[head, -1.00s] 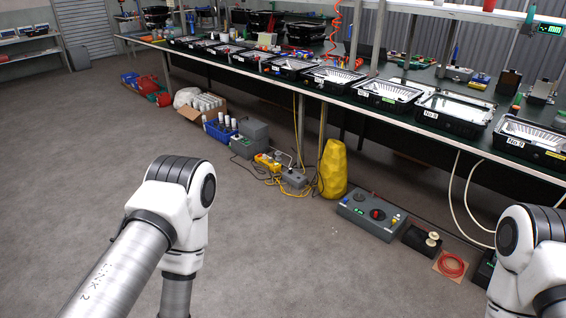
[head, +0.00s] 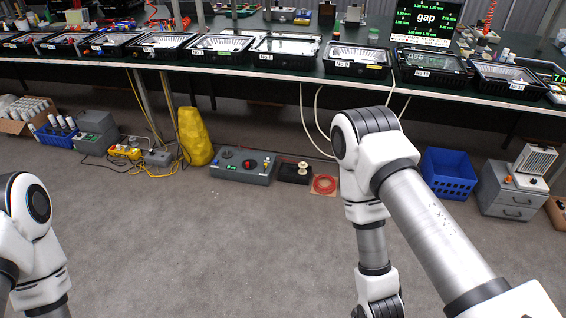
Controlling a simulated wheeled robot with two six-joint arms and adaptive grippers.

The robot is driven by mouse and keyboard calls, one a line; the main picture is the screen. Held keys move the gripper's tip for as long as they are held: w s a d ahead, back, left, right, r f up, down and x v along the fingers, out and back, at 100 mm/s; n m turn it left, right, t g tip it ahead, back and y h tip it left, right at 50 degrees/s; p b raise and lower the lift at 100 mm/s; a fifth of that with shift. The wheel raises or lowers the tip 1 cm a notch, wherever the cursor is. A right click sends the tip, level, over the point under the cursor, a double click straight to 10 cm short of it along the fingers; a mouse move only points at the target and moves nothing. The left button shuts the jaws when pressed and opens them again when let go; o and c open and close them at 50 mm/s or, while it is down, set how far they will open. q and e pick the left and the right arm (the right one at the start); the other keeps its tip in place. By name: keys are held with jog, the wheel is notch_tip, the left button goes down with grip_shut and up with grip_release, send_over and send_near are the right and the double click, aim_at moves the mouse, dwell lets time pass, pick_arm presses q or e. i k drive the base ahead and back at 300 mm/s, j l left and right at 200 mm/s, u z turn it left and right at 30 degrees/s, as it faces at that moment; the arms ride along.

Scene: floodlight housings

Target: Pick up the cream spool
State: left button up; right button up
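A small cream spool (head: 303,167) shows on or against a black box (head: 291,174) on the floor, just in front of the workbench. It is small in the head view, so I cannot tell exactly how it rests. My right arm stands to the right of it, and its gripper is below the picture edge. My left arm is at the lower left corner, and its gripper is also out of the picture. Neither gripper is near the spool in view.
A yellow sack (head: 194,137) and a blue crate (head: 448,174) stand further out. The workbench (head: 290,77) holds several floodlight housings. Open floor lies in front.

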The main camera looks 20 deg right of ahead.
aim_at(302, 165)
jog(key=i+l+z, duration=0.1)
jog(key=i, duration=0.65)
jog(key=i+z, duration=0.15)
jog(key=i, duration=0.55)
jog(key=i+z, duration=0.1)
jog(key=i, duration=0.65)
jog(key=i+j+z, duration=0.1)
jog(key=i, duration=0.65)
jog(key=i+j+z, duration=0.1)
jog(key=i, duration=0.6)
